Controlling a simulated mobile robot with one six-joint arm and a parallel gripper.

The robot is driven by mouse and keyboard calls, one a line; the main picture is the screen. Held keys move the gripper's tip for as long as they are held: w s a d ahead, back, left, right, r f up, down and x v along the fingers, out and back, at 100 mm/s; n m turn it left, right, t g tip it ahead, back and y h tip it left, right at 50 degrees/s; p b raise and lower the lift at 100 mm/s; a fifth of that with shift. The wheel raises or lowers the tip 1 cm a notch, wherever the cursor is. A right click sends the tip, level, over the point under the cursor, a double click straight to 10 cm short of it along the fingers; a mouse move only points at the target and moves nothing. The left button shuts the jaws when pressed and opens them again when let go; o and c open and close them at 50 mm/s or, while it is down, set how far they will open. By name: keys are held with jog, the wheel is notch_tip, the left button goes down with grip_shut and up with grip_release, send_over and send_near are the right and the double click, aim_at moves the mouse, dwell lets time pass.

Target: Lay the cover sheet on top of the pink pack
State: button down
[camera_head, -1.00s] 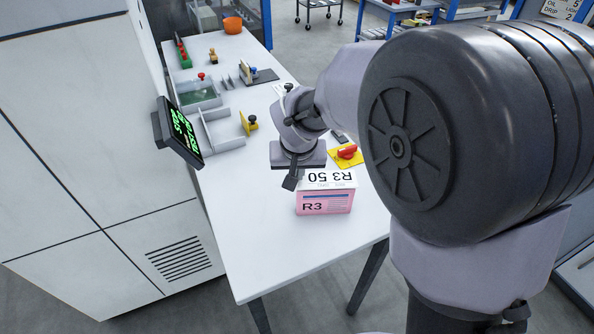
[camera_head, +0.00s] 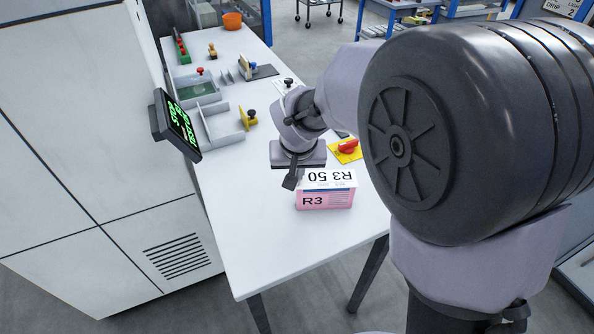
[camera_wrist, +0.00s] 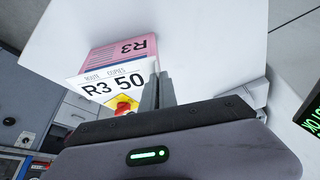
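The pink pack (camera_head: 325,200), marked "R3", stands on the white bench under the sheet. In the head view the sheet overlaps the pack's top, hiding most of it. The pack's pink face (camera_wrist: 120,52) shows beyond the sheet in the wrist view. I cannot tell whether the sheet touches the pack.
A yellow plate with a red knob (camera_head: 347,147) lies behind the pack. A green-lettered display (camera_head: 178,126) juts out at left. The bench (camera_head: 280,250) is clear in front.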

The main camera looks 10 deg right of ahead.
jog(key=shift+f, duration=0.1)
jog(key=c, duration=1.6)
grip_release()
jog(key=d+p+v, duration=0.1)
jog(key=p+v, duration=0.5)
jog(key=v, duration=1.1)
jog(key=s+d+f+m+b, duration=0.1)
jog(key=s, duration=0.5)
jog(key=s+d+f+m+y+b, duration=0.1)
jog(key=s+b, duration=0.1)
jog(key=s, duration=0.4)
jog(key=s+d+m+t+y+b, duration=0.1)
jog(key=s, duration=0.5)
jog(key=shift+s+f+m, duration=0.3)
jog(key=shift+f, duration=0.1)
